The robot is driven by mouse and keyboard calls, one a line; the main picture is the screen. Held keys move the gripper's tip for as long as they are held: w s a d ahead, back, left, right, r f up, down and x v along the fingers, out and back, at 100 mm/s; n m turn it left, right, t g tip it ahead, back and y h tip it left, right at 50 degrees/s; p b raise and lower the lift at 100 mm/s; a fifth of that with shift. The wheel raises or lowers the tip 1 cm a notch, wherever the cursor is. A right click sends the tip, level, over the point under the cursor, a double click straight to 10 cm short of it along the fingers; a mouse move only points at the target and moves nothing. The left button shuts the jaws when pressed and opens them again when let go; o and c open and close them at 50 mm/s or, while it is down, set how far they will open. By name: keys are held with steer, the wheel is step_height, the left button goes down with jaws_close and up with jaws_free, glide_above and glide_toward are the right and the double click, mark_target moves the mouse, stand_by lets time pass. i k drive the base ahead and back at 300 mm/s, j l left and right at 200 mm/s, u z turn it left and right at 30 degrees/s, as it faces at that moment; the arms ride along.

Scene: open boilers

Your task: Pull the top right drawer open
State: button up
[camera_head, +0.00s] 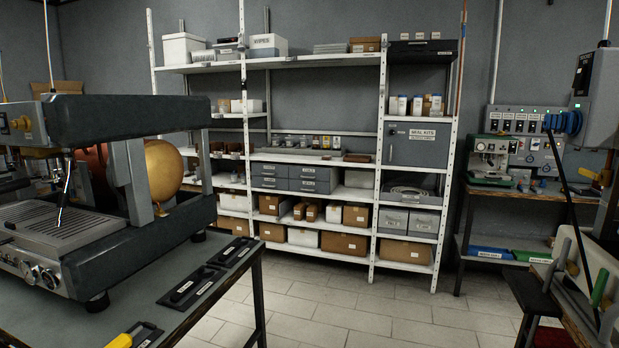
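A grey drawer block (270,182) stands on the middle shelf of the white shelving unit, across the room. It has small drawers in two columns. The top right drawer (312,173) looks shut, its grey front flush with the others and carrying a pale label. Its handle is too small to make out. My gripper is not in view.
A table (150,310) with a large espresso machine (125,175) fills the left foreground. The white shelving unit (378,200) holds boxes and a grey cabinet (416,145). A workbench (545,190) stands at right. Tiled floor (350,310) is clear before the shelves.

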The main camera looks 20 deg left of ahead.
mark_target(295, 172)
steer(key=i+j+u, duration=0.15)
steer(key=i, duration=0.2)
steer(key=i+j+u, duration=0.15)
steer(key=i, duration=0.2)
steer(key=i+j+z, duration=0.1)
steer(key=i, duration=0.75)
steer(key=i+j+z, duration=0.1)
steer(key=i, duration=0.75)
steer(key=i+u, duration=0.15)
steer(key=i, duration=0.8)
steer(key=i+l+u, duration=0.1)
steer(key=i, duration=0.85)
